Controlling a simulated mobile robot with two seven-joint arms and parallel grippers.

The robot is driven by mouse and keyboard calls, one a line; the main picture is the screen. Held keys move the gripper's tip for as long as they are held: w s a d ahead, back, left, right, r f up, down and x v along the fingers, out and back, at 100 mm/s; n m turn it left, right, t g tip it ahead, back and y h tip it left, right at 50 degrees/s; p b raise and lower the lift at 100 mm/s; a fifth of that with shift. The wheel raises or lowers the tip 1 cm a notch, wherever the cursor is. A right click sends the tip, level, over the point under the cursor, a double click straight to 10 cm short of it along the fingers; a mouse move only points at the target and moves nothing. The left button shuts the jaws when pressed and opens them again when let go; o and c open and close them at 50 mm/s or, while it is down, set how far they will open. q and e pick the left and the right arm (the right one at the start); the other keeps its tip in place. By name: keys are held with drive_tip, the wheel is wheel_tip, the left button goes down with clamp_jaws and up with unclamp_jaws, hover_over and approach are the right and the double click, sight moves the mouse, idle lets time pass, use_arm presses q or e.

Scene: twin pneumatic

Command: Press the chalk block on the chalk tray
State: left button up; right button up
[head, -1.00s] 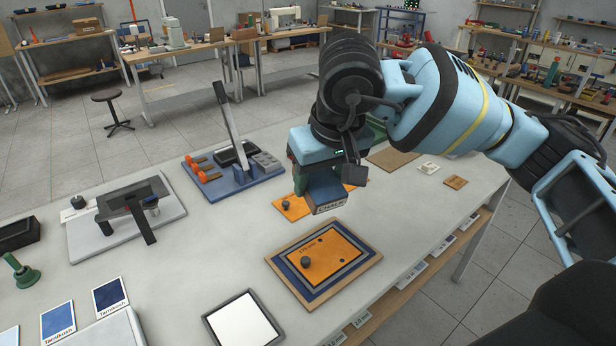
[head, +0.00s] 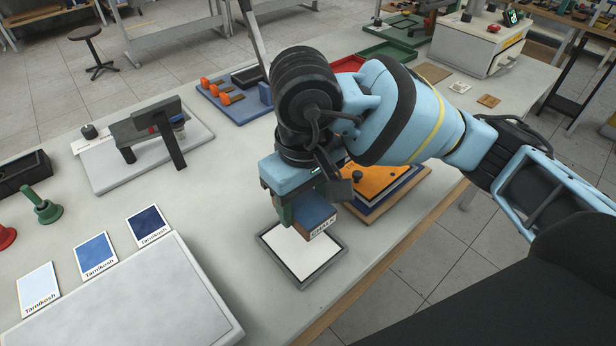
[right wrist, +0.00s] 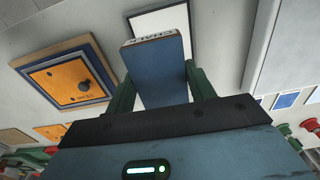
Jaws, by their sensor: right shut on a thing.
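The chalk block (head: 316,216), a blue block with a pale side lettered CHALK, is held in my right gripper (head: 300,212). In the right wrist view the chalk block (right wrist: 160,75) sits between the green fingers of my right gripper (right wrist: 155,90). The chalk tray (head: 337,266), a flat square with a dark rim and white surface, lies on the table just below the block. In the right wrist view the white tray surface (right wrist: 160,22) shows behind the block. The block appears above the tray; the gap is hard to judge. My left gripper is not in view.
The orange plate on a wooden board (head: 400,195) lies just beyond the tray. A large grey slab (head: 130,300) and several blue Tarnkosh cards (head: 96,252) lie to the left. A grey stand (head: 150,150) and a blue fixture (head: 235,105) stand further back. The table's front edge is close on the right.

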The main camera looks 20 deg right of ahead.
drive_tip(key=shift+s+a+f, duration=0.25)
drive_tip(key=shift+a+f, duration=0.15)
drive_tip(key=shift+a, duration=0.1)
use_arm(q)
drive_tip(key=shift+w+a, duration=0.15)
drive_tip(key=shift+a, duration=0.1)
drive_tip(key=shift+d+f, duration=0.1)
use_arm(e)
drive_tip(key=shift+d+f, duration=0.1)
drive_tip(key=b, duration=0.2)
hover_over(301, 244)
drive_tip(key=shift+f, duration=2.4)
drive_tip(key=shift+f+b, duration=0.45)
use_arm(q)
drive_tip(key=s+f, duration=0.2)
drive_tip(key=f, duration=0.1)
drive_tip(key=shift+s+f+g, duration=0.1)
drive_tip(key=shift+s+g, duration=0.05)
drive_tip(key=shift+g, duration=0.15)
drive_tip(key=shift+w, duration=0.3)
use_arm(e)
drive_tip(key=shift+w+r, duration=0.1)
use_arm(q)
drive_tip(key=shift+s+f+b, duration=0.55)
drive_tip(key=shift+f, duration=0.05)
use_arm(e)
drive_tip(key=shift+f, duration=0.7)
drive_tip(key=shift+r, duration=0.15)
